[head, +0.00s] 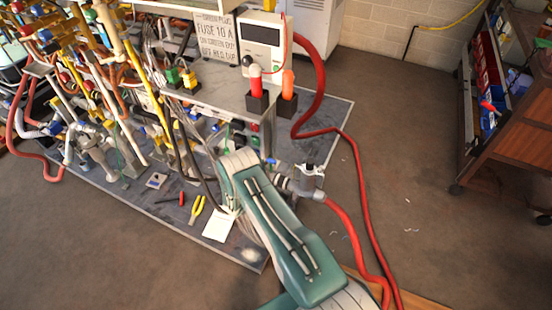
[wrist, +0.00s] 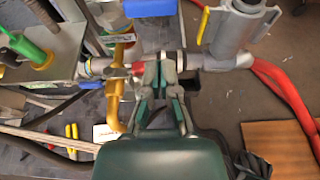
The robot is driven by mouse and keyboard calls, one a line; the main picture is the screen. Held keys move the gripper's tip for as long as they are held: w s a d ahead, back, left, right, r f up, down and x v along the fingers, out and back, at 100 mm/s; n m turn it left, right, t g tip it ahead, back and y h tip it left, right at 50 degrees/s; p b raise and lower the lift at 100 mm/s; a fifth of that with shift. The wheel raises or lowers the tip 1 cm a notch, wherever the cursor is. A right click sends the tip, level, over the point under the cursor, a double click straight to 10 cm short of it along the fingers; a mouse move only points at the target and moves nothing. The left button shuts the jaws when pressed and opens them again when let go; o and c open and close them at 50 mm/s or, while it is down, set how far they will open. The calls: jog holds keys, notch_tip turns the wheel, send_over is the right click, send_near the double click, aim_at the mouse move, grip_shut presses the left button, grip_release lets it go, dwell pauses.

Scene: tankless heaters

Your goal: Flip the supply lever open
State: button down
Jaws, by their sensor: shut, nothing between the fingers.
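In the wrist view my gripper (wrist: 167,72) is shut and empty, its fingertips at a horizontal grey pipe fitting. I cannot tell whether they touch it. A small red part (wrist: 137,68) sits just left of the fingertips, beside a yellow pipe (wrist: 115,90). A thin yellow strip (wrist: 204,24) stands beyond the fitting, left of a grey cylinder (wrist: 232,30). I cannot tell for sure which of these is the supply lever.
A red hose (head: 345,215) runs from the cylinder across the floor. Yellow pliers (head: 197,208) and a white paper (head: 219,226) lie on the grey base plate (head: 150,203). Dense pipes stand at left. A brown cart (head: 505,125) is at right, with clear floor before it.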

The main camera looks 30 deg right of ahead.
aim_at(269, 160)
jog(key=x, duration=1)
jog(key=shift+w, duration=0.15)
dwell(0.4)
jog(key=shift+a+r, duration=0.2)
jog(key=shift+r, duration=0.05)
jog(key=shift+d+r+n, duration=0.15)
jog(key=shift+r+n, duration=0.05)
jog(key=shift+n, duration=0.2)
